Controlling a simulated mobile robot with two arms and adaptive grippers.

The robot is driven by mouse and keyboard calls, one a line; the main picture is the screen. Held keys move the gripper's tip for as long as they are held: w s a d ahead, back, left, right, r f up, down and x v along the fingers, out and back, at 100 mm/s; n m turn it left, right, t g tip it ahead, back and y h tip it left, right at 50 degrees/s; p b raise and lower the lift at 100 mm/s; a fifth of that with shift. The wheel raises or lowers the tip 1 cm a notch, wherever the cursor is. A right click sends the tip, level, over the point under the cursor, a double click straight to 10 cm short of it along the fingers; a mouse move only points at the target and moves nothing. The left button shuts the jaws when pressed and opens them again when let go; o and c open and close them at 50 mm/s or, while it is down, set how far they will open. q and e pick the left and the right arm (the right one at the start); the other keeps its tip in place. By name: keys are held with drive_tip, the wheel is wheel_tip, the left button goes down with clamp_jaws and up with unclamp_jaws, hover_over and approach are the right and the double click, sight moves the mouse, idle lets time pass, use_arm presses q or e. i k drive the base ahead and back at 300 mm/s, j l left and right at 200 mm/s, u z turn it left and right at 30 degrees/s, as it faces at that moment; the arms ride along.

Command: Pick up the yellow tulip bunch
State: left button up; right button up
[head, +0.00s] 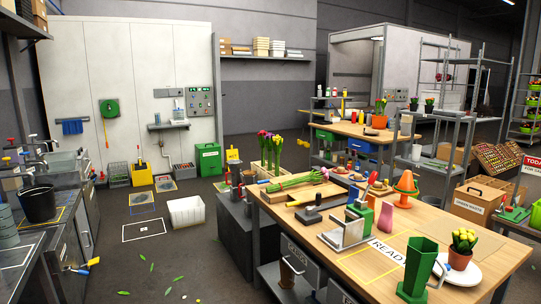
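I cannot tell whether these are the yellow bunch. Neither of my grippers is in view.
The workbench (487,247) also holds a green hexagonal vase (418,268), a grey metal stand (343,236), a pink vase (385,218) and an orange cone (405,186). Green leaves litter the open floor between the left counter and the bench.

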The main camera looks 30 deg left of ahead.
sight(277, 141)
drive_tip(key=i+j+z, duration=0.1)
drive_tip(key=j, duration=0.25)
drive_tip(key=i+j, duration=0.2)
drive_tip(key=j, duration=0.2)
drive_tip(key=i+j+z, duration=0.15)
drive_tip(key=j, duration=0.2)
drive_tip(key=i+j+z, duration=0.1)
drive_tip(key=j, duration=0.3)
drive_tip(key=i+j, duration=0.2)
drive_tip(key=j, duration=0.2)
drive_tip(key=i+j+z, duration=0.15)
drive_tip(key=j, duration=0.25)
drive_tip(key=j+z, duration=0.1)
drive_tip(key=j, duration=0.3)
drive_tip(key=j+z, duration=0.15)
drive_tip(key=j, duration=0.5)
drive_tip(key=i+j+z, duration=0.2)
drive_tip(key=j, duration=0.5)
drive_tip(key=k+j+z, duration=0.15)
drive_tip(key=j, duration=0.5)
drive_tip(key=j+z, duration=0.2)
drive_tip(key=j, duration=0.5)
drive_tip(key=k+j+z, duration=0.15)
drive_tip(key=j, duration=0.5)
